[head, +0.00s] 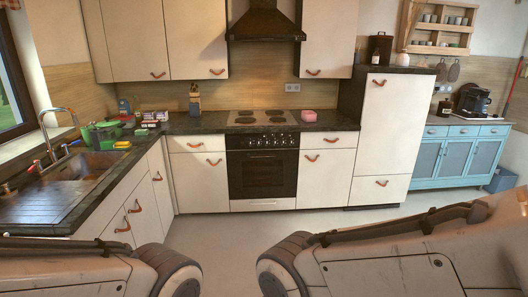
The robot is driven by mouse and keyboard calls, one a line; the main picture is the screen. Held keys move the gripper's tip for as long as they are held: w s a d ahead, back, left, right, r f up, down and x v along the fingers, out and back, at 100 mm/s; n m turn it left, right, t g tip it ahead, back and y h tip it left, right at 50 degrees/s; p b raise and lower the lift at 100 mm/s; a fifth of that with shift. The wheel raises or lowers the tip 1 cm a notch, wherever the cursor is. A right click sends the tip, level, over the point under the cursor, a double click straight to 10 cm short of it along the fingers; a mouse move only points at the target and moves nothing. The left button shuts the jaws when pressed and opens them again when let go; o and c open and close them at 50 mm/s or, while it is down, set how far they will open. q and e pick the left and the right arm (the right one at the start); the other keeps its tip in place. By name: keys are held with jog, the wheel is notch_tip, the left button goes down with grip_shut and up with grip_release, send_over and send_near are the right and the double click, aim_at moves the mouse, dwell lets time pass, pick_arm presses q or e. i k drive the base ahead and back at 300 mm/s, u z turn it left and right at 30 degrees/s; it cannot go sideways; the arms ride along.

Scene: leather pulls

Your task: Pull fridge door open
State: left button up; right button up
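The tall white fridge unit (385,125) stands right of the counter in the head view, in a dark surround. Its large upper door is shut and has a brown leather pull (379,83) near its top edge. A smaller front below it is also shut and has its own leather pull (381,183). Parts of both my arms cross the bottom of the view, well in front of the cabinets. Neither gripper is visible, so I cannot see what they hold.
An oven (262,168) with a hob sits left of the fridge, between white cabinets. A sink counter (60,195) runs along the left. A blue sideboard (455,155) with a coffee machine (472,100) stands right. The visible floor (240,228) is clear.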

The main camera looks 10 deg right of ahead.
aim_at(396, 107)
jog(key=u, duration=0.05)
jog(key=i, duration=1.9)
jog(key=z, duration=0.45)
jog(key=i, duration=1.95)
jog(key=z, duration=0.7)
jog(key=i, duration=1.05)
jog(key=z, duration=0.3)
